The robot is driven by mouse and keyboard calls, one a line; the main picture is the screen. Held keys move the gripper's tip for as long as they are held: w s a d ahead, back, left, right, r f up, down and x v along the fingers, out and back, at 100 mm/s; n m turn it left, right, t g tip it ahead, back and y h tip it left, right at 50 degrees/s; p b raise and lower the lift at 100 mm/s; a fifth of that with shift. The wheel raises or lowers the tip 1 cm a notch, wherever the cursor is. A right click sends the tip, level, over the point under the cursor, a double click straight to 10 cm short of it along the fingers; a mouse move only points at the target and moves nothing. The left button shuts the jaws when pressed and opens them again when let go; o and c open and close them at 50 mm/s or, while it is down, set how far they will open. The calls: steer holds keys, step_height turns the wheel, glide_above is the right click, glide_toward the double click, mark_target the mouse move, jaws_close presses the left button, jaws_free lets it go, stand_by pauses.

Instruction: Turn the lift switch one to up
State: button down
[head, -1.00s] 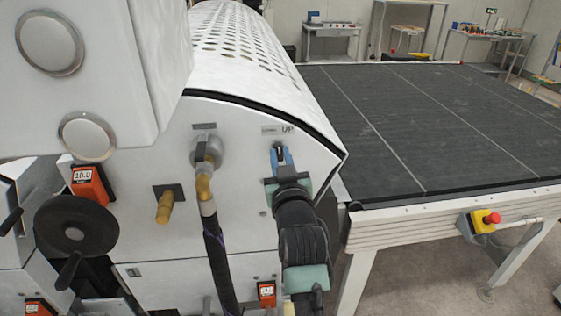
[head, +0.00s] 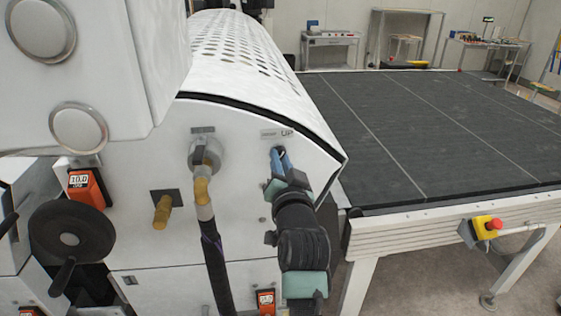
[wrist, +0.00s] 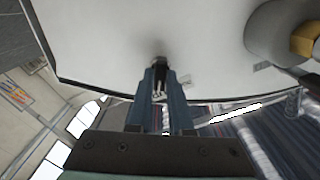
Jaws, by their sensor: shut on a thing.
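The lift switch (wrist: 159,72) is a small dark knob on the machine's white end panel, below a label with the word UP. In the head view my gripper (head: 280,158) is at the switch, its blue fingers reaching to the panel and mostly hiding it. In the wrist view my gripper (wrist: 158,82) has its two blue fingers closed around the dark switch. The exact angle of the switch is hard to tell.
Left of the switch are a grey connector with a hose (head: 204,160), a brass fitting (head: 162,212) and a black handwheel (head: 71,240). A dark conveyor table (head: 420,135) stands to the right, with a red emergency button (head: 487,227) on its front.

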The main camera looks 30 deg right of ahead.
steer(key=shift+f, duration=0.1)
stand_by(0.3)
steer(key=c, duration=0.8)
jaws_free()
steer(key=b+v, duration=0.3)
steer(key=v, duration=1)
steer(key=shift+b, duration=0.4)
